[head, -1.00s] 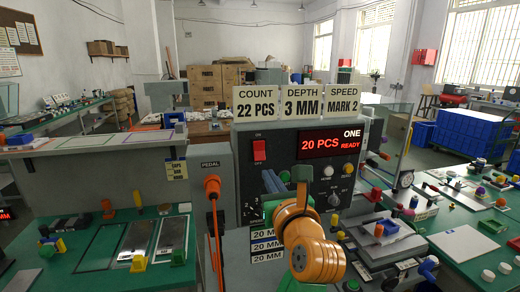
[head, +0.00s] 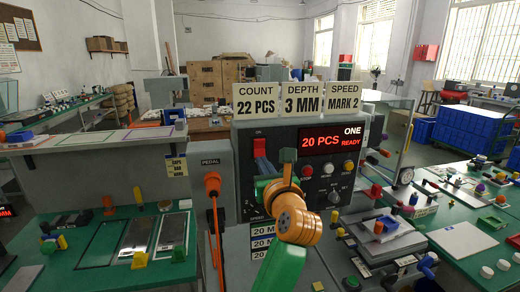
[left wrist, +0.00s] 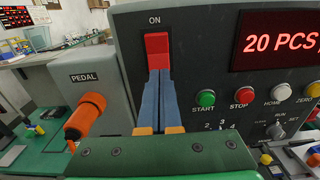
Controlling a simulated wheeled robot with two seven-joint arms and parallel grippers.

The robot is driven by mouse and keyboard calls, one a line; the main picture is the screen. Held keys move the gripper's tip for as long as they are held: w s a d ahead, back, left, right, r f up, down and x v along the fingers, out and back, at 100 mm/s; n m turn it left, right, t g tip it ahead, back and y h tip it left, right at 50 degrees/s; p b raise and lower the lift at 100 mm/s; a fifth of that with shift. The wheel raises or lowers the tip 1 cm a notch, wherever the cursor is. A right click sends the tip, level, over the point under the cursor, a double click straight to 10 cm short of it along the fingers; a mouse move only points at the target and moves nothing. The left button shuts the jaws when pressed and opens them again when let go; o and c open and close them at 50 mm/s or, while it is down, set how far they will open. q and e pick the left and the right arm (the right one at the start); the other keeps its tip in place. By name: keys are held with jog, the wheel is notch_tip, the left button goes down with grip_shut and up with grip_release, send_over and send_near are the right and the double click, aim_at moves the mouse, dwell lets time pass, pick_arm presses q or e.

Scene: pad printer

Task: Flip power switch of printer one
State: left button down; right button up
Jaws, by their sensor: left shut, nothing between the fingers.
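Printer one has a dark front panel (head: 349,189) with a red lit display (head: 321,142) reading "20 PCS READY" beside the label "ONE". The red power switch (head: 259,145) sits at the panel's upper left under the word "ON". It also shows in the left wrist view (left wrist: 157,43). My left gripper (left wrist: 159,72) is shut and empty. Its blue fingers point up the panel, with their tips at the switch's lower edge. I cannot tell whether they touch it. In the head view, my arm hides part of the lower panel. My right gripper is not in view.
Start (left wrist: 205,98), stop (left wrist: 242,96) and home buttons and knobs sit to the right of the fingers. An orange pedal plug (left wrist: 85,115) stands out on the left. Sign cards (head: 297,101) stand on top of the printer. A green table (head: 465,245) with parts lies right.

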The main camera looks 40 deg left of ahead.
pick_arm(q)
jog(key=shift+w+a, duration=0.15)
jog(key=shift+a, duration=0.05)
jog(key=b+v, duration=0.3)
jog(key=v, duration=0.8)
jog(key=shift+a, duration=0.1)
